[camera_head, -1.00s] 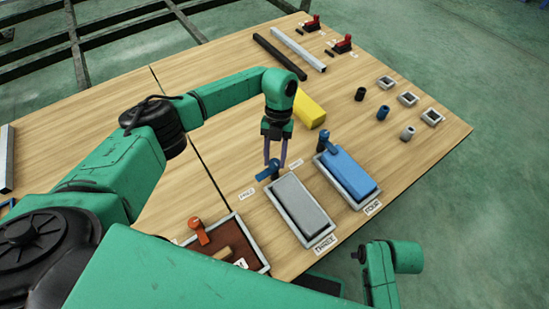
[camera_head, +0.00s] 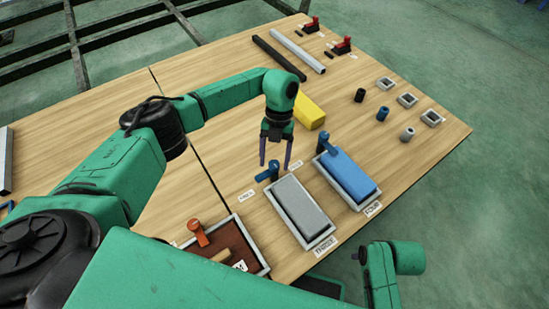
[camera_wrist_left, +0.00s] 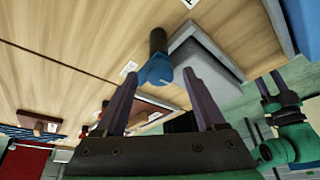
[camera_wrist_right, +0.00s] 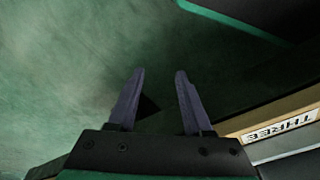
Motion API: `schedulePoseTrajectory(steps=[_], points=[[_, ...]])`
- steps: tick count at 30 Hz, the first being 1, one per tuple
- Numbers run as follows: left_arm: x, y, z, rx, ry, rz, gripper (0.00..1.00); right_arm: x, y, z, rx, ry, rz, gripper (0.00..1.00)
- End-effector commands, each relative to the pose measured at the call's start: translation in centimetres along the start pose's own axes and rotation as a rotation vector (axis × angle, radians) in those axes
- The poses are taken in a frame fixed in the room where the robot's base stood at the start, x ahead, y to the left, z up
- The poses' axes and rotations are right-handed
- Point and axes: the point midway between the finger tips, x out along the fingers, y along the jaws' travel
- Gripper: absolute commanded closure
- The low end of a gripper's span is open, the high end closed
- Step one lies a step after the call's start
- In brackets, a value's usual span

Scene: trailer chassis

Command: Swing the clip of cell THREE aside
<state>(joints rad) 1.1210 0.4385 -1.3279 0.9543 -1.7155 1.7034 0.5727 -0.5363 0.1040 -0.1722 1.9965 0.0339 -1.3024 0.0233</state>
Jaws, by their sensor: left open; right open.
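Cell THREE is a grey tray (camera_head: 320,243) holding a grey block (camera_head: 300,205), with a THREE label at its near end. Its blue clip (camera_head: 264,177) is at the tray's far end and points left there, seemingly clear of the block. My left gripper (camera_head: 275,164) is open, pointing down over the clip. In the left wrist view the blue clip (camera_wrist_left: 156,72) shows between and beyond the spread fingertips; I cannot tell whether they touch it. My right gripper (camera_wrist_right: 160,74) is open and empty over the green floor, beside the table edge with the THREE label (camera_wrist_right: 281,128).
Cell FOUR, with a blue block (camera_head: 347,175) and its own clip (camera_head: 323,141), stands close on the right. A brown cell with an orange clip (camera_head: 198,232) is on the left. A yellow block (camera_head: 309,112) lies behind the gripper. Small label cards flank the clip.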

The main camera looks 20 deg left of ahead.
Motion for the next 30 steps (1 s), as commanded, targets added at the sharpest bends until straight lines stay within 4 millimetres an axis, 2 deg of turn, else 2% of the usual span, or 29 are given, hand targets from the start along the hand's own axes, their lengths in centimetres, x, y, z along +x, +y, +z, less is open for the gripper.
schedulePoseTrajectory(steps=[5, 12, 15, 18, 22, 30], points=[[-2.5, -0.1, 0.0, 0.001, -0.004, -0.002, 0.28, 0.1, 0.0, 0.1, 0.001, -0.001, 0.001, 0.5], [-9.7, -0.1, 0.0, -0.001, -0.005, -0.002, 0.28, 1.7, 0.4, 0.7, 0.005, -0.009, 0.008, 0.5], [-12.2, -0.1, 0.0, -0.001, -0.004, -0.001, 0.28, 2.1, 0.4, 0.8, 0.006, -0.01, 0.01, 0.5], [-13.8, 0.0, 0.1, -0.001, -0.003, 0.0, 0.28, 2.4, 0.5, 1.0, 0.007, -0.01, 0.011, 0.5], [-14.5, 0.0, 0.0, 0.0, 0.0, 0.0, 0.28, 2.6, 0.5, 1.0, 0.007, -0.009, 0.011, 0.5], [-14.5, 0.0, 0.0, 0.0, 0.0, 0.0, 0.28, 2.6, 0.5, 1.0, 0.006, -0.009, 0.011, 0.5]])
